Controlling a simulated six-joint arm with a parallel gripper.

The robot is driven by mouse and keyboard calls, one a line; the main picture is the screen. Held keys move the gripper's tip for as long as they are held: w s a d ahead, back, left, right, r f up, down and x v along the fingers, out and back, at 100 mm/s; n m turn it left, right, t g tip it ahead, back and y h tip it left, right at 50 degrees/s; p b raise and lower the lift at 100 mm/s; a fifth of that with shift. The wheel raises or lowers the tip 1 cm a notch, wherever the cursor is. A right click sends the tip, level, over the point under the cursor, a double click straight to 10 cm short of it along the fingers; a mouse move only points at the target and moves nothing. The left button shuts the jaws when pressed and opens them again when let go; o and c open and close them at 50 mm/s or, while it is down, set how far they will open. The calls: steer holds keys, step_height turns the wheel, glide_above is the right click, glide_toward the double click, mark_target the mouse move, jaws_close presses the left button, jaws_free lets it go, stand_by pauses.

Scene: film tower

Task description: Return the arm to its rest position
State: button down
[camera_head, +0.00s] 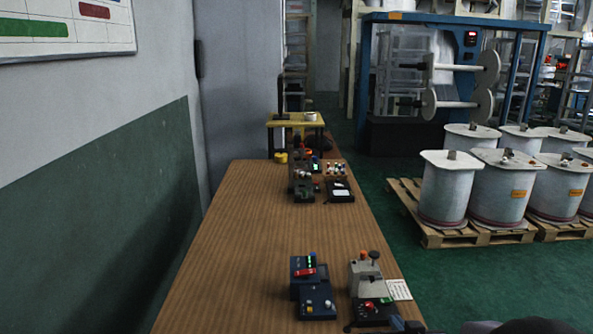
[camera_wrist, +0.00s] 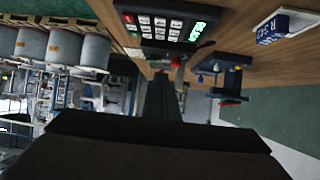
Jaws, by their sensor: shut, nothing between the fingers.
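My gripper (camera_wrist: 168,84) shows in the wrist view as dark, narrow fingers pointing away from the camera. It is shut with nothing between the fingers. The wrist picture is turned over, with the wooden bench (camera_wrist: 262,75) along its top. A keypad device (camera_wrist: 165,25) with a lit green display and a dark blue device (camera_wrist: 222,72) lie beyond the fingertips; I cannot tell how far away they are. In the head view, a dark shape at the bottom right edge may be part of my arm; the gripper is not seen there.
On the bench (camera_head: 235,250) stand a dark blue device (camera_head: 312,288) and a grey machine (camera_head: 366,286), with several small devices farther back. White drums (camera_head: 505,190) stand on a pallet (camera_head: 450,238) to the right. The bench's left and middle are clear; a wall runs along the left.

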steer(key=s+a+r+g+p, duration=0.2)
steer(key=s+a+g+p, duration=0.1)
steer(key=s, duration=0.5)
steer(key=s+a+r+g+p, duration=0.2)
steer(key=s+a+g+p, duration=0.1)
steer(key=s, duration=0.5)
steer(key=s+a+r+g+p, duration=0.2)
steer(key=s+a+g+p, duration=0.2)
steer(key=s, duration=0.4)
steer(key=shift+n+g+y+p, duration=0.3)
steer(key=shift+g+y+p, duration=0.1)
steer(key=shift+g+p, duration=0.6)
steer(key=shift+r, duration=0.1)
